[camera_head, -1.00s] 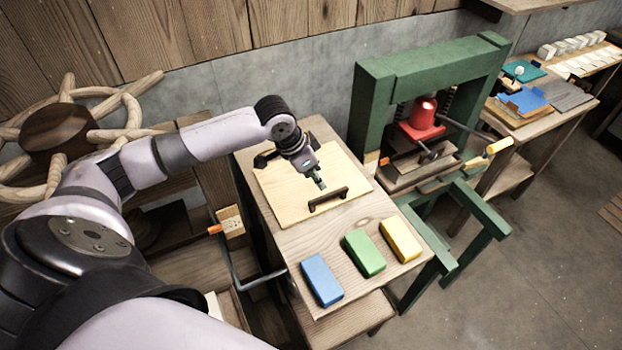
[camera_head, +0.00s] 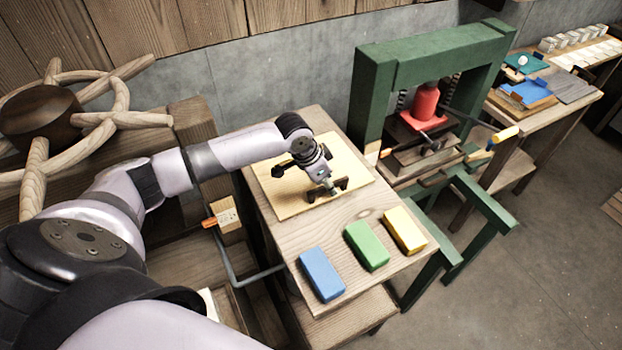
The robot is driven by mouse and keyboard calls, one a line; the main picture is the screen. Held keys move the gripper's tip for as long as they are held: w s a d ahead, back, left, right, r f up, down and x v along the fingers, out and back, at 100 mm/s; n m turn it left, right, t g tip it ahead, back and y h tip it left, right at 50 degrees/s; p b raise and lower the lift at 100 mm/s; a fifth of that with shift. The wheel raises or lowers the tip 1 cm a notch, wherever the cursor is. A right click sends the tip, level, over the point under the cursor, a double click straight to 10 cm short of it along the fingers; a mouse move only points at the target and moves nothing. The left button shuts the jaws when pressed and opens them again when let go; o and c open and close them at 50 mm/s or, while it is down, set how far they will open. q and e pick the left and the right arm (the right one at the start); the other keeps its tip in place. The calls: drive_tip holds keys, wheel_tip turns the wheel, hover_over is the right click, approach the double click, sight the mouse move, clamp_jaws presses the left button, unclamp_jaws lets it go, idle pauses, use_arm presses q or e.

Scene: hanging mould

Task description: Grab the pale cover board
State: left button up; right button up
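The pale cover board (camera_head: 273,203) lies flat on the wooden bench (camera_head: 345,225), a light square panel with dark handles. Its near handle (camera_head: 312,196) shows on both sides of my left gripper. The far handle (camera_head: 283,170) is partly covered by my arm. My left gripper (camera_head: 333,190) points down at the near handle, its tips at the middle of the bar. The fingers are too small and overlapped to tell whether they are open or shut, or touching the handle. My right gripper is out of view.
Blue (camera_head: 321,275), green (camera_head: 366,246) and yellow (camera_head: 405,231) blocks lie along the bench's near edge. A green press frame (camera_head: 368,95) with a red jack (camera_head: 426,104) stands to the right. A wooden spoked wheel (camera_head: 40,118) is at the left.

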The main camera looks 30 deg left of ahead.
use_arm(q)
drive_tip(key=shift+b+x, duration=0.6)
drive_tip(key=shift+x, duration=0.35)
drive_tip(key=shift+r, duration=0.1)
drive_tip(key=shift+f+p, duration=0.25)
drive_tip(key=shift+p, duration=0.05)
drive_tip(key=shift+c, duration=0.4)
clamp_jaws()
